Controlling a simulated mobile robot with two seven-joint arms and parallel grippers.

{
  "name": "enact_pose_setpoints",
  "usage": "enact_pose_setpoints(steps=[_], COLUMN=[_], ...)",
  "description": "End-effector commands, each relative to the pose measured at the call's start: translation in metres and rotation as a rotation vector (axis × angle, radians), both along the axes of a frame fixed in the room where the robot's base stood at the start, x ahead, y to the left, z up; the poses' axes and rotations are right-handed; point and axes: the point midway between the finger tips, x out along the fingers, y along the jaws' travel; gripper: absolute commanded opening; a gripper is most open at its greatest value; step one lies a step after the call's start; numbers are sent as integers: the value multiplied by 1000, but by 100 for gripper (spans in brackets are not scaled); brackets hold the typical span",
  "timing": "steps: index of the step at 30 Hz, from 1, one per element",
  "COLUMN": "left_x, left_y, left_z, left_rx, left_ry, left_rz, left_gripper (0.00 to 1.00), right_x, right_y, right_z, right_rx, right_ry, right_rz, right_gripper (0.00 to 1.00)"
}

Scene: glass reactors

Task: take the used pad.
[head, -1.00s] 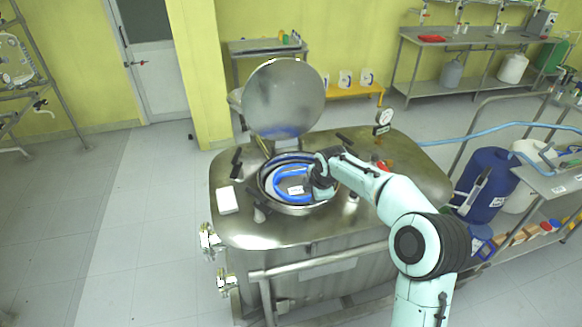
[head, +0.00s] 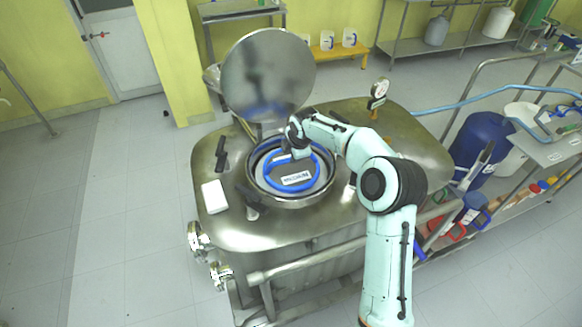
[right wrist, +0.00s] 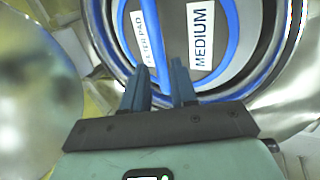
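The used pad appears to be the round pad with a blue strap or rim (head: 269,185) inside the open round mouth of the steel vessel. White labels on it read "FILTER PAD" (right wrist: 152,40) and "MEDIUM" (right wrist: 200,38) in the right wrist view. My right gripper (right wrist: 160,75) points at the pad with its two fingers apart. A blue strip of the pad runs towards the gap between the fingers; I cannot tell whether they touch it. In the head view the right gripper (head: 298,148) is at the far edge of the mouth, its fingertips hard to see. My left gripper is out of view.
The steel vessel (head: 240,225) has its round lid (head: 268,75) standing open behind the mouth. A white block (head: 214,197) lies on its top at the left. A gauge (head: 378,90) stands at the back right.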

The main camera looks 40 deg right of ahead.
Motion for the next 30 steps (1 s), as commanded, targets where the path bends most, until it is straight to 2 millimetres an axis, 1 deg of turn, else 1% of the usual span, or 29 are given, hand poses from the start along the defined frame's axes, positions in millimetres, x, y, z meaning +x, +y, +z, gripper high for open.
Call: enact_pose_setpoints(steps=[1, 8, 12, 16, 19, 24, 25, 26, 27, 30], left_x=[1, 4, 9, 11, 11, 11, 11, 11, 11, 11], left_y=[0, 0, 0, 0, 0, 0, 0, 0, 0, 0], left_z=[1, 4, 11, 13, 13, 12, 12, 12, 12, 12], left_rx=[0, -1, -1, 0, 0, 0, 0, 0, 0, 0], left_ry=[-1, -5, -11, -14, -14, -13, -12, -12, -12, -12], left_rz=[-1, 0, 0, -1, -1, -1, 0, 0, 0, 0], left_gripper=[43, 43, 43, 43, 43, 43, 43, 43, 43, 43], right_x=[3, 9, 19, 25, 27, 26, 26, 26, 26, 27], right_y=[-1, -4, -10, -11, -12, -12, -12, -12, -12, -12], right_z=[-5, -20, -39, -53, -57, -58, -58, -58, -58, -57], right_rx=[0, 1, 1, 1, 0, 0, 0, 0, 0, -1], right_ry=[1, 1, 0, -1, -2, -2, -2, -2, -2, -3], right_rz=[0, -1, -1, -1, -1, -1, -1, -1, -1, 0], right_gripper=[27, 27, 27, 27, 27, 27, 24, 14, 1, 0])
